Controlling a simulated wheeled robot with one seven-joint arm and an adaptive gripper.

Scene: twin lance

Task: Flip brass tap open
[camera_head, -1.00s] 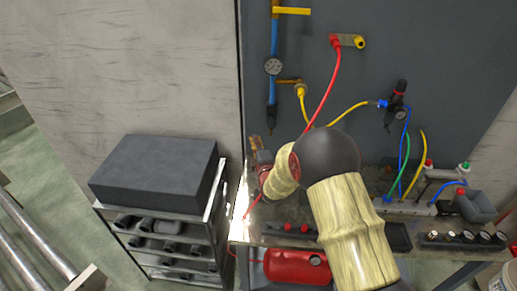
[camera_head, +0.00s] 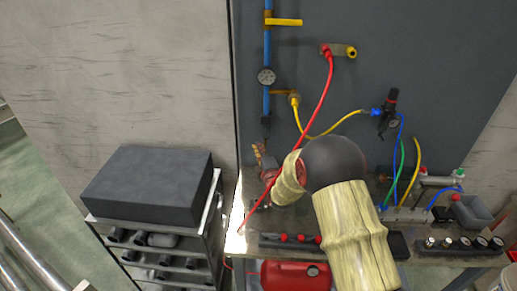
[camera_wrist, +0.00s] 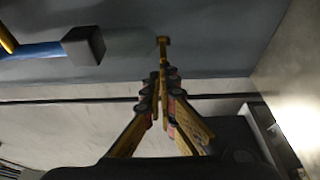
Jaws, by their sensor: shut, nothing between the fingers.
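A blue pipe (camera_head: 267,50) runs down the dark wall panel with a round gauge on it. A yellow lever (camera_head: 284,22) sticks out to the right near its top. A brass-coloured fitting (camera_head: 282,93) sticks out below the gauge, joined to a yellow hose; I cannot tell which is the tap. My gripper (camera_head: 258,148) is just below the pipe's dark lower end, partly hidden by my wrist. In the wrist view my gripper (camera_wrist: 163,48) is shut and empty, fingers together. The blue pipe (camera_wrist: 38,50) with its dark end block lies left of the fingertips, apart from them.
A red hose (camera_head: 322,100) hangs across the panel from a fitting to the bench, close to my wrist. A regulator (camera_head: 388,108) and coloured hoses are at right. A dark block (camera_head: 148,183) lies on a rack at left. A red tank (camera_head: 297,274) sits under the bench.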

